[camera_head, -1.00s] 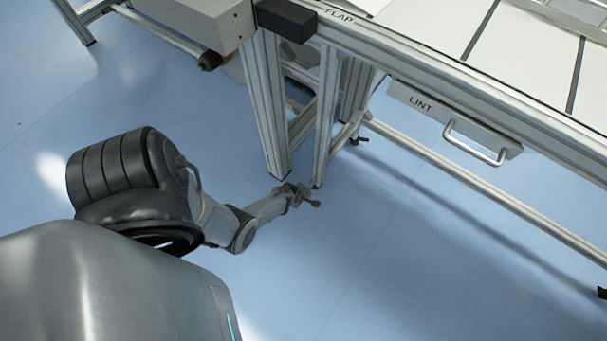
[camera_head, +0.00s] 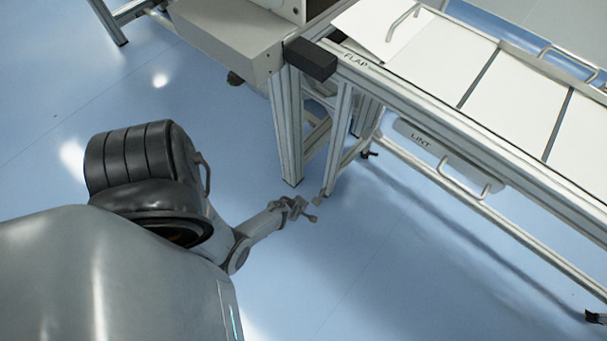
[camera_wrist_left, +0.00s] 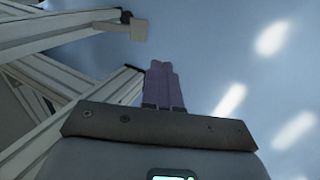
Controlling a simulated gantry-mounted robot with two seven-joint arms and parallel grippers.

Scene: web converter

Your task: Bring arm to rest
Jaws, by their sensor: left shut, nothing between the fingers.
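My left arm comes in from the left in the head view and hangs low over the blue floor. Its gripper (camera_head: 314,206) is small there, beside the foot of the machine's legs. In the left wrist view the two purple-grey fingers of the left gripper (camera_wrist_left: 162,85) lie together, with nothing between them. Frame legs show close by on the left of that view. I cannot tell whether the gripper touches a leg, but a gap seems to show. My right gripper is in neither view.
The machine frame (camera_head: 290,130) stands just beyond the gripper on aluminium legs. A LINT drawer (camera_head: 440,160) with a handle hangs under the rail, and the FLAP label (camera_head: 356,60) is on the rail. Open blue floor (camera_head: 400,280) lies to the right and front.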

